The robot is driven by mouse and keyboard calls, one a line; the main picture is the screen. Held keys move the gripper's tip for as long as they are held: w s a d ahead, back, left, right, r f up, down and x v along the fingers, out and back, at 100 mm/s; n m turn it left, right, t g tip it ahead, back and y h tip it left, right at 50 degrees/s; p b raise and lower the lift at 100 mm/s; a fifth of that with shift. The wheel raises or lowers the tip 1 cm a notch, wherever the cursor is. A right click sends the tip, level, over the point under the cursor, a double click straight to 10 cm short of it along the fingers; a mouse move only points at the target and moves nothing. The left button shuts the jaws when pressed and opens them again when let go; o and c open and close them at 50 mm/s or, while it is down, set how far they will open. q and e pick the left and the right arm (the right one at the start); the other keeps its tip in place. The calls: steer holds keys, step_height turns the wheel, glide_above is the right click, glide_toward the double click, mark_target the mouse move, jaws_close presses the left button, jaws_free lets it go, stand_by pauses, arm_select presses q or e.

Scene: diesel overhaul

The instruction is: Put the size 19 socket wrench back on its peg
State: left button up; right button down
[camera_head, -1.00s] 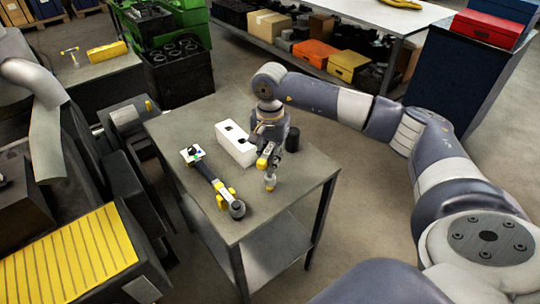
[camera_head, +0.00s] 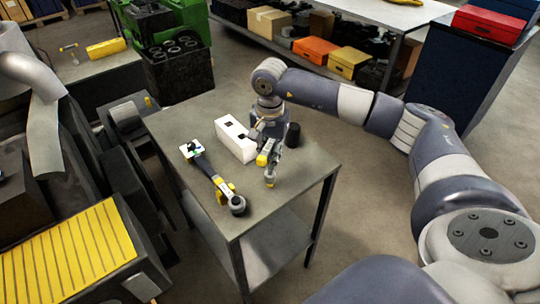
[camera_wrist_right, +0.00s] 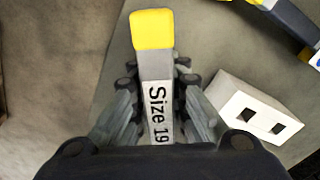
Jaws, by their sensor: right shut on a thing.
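The size 19 socket wrench (camera_head: 269,176) is in my right gripper (camera_head: 268,148), above the table's right part. The right wrist view shows its "Size 19" label and yellow end (camera_wrist_right: 152,32) between the gripper's fingers (camera_wrist_right: 158,92). The fingers are shut on the grey shaft. The wrench's other end is hidden by the gripper. A white block (camera_head: 237,140) with two square holes lies on the table, beside the gripper; it also shows in the right wrist view (camera_wrist_right: 250,106). I cannot make out a peg. My left gripper is out of view.
Another long tool (camera_head: 207,172), dark with yellow parts, lies on the grey table (camera_head: 180,125) left of the block. A dark cylinder (camera_head: 292,135) stands behind the gripper. A machine with a yellow ribbed cover (camera_head: 70,255) is close on the left. The table's front right is clear.

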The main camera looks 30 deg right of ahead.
mark_target(270, 143)
steer(key=shift+f, duration=0.15)
steer(key=shift+f+b, duration=0.95)
steer(key=shift+f, duration=0.05)
steer(key=c, duration=1.5)
jaws_free()
steer(key=o, duration=0.6)
steer(key=shift+c, duration=0.2)
steer(key=shift+r, duration=0.15)
steer(key=shift+r+p, duration=2.55)
steer(key=shift+r, duration=1.9)
